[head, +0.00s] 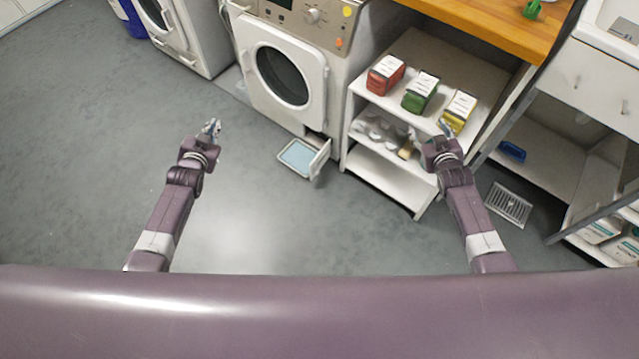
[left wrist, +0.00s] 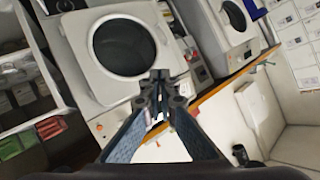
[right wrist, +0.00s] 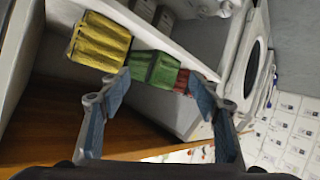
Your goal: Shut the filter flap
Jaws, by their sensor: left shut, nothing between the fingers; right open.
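The filter flap (head: 321,158) is a small white panel at the bottom right of the white washing machine (head: 309,72). It stands open, sticking out from a dark opening, beside a shallow tray with a light blue inside (head: 298,155) on the floor. My left gripper (head: 212,127) is shut and empty, left of the flap and apart from it. The left wrist view shows its closed fingers (left wrist: 160,85) in front of a round machine door. My right gripper (head: 432,132) is open and empty by the shelf, right of the flap; its spread fingers show in the right wrist view (right wrist: 168,95).
A white shelf unit (head: 383,184) right of the machine holds red (head: 385,75), green (head: 420,92) and yellow (head: 458,111) boxes. A wooden worktop (head: 480,22) is above it. A floor grate (head: 508,205) lies at right. The grey floor at left is clear.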

